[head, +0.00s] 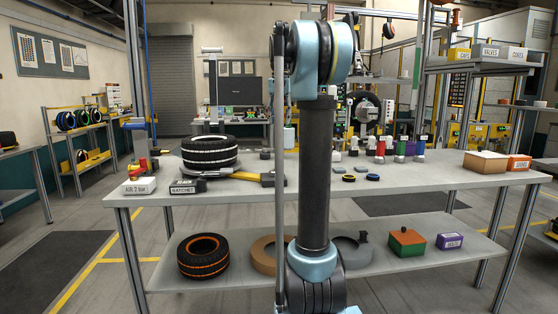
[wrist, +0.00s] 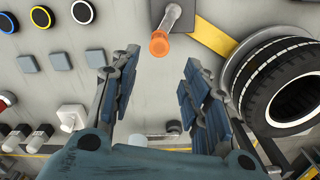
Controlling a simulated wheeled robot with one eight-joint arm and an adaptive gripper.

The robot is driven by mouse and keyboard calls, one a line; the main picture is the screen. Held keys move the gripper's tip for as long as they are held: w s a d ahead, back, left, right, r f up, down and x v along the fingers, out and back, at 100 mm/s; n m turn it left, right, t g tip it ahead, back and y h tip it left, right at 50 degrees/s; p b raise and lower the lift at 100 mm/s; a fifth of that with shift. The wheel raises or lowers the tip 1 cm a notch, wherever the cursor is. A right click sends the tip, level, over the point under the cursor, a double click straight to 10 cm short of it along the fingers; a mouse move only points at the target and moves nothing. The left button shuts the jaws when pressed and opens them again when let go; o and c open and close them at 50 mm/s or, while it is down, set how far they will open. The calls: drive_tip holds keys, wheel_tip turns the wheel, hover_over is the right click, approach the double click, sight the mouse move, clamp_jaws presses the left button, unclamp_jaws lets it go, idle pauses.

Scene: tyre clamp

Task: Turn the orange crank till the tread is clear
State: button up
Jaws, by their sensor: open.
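The orange crank knob (wrist: 160,45) is at the top centre of the wrist view, on a grey crank arm (wrist: 171,19). A yellow bar (wrist: 208,37) runs from beside the crank towards the tyre (wrist: 290,88). A grey curved piece lies along the tread; I cannot tell whether it touches. My gripper (wrist: 160,62) is open and empty, its fingers to either side below the knob. In the head view, the tyre (head: 210,152) lies flat on the bench with the yellow bar (head: 238,176) in front. My arm hides the crank and gripper there.
On the bench (head: 440,181) are a ratchet label (head: 183,188), an air label (head: 139,187), coloured bottles (head: 400,147) and a cardboard box (head: 485,163). The wrist view shows square pads (wrist: 60,60) and round rings (wrist: 42,17). The front right of the bench is clear.

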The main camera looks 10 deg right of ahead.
sight(280, 150)
drive_tip(key=f, duration=1.1)
drive_tip(key=w+f, duration=0.1)
drive_tip(key=f, duration=0.5)
drive_tip(key=shift+d, duration=0.15)
clamp_jaws()
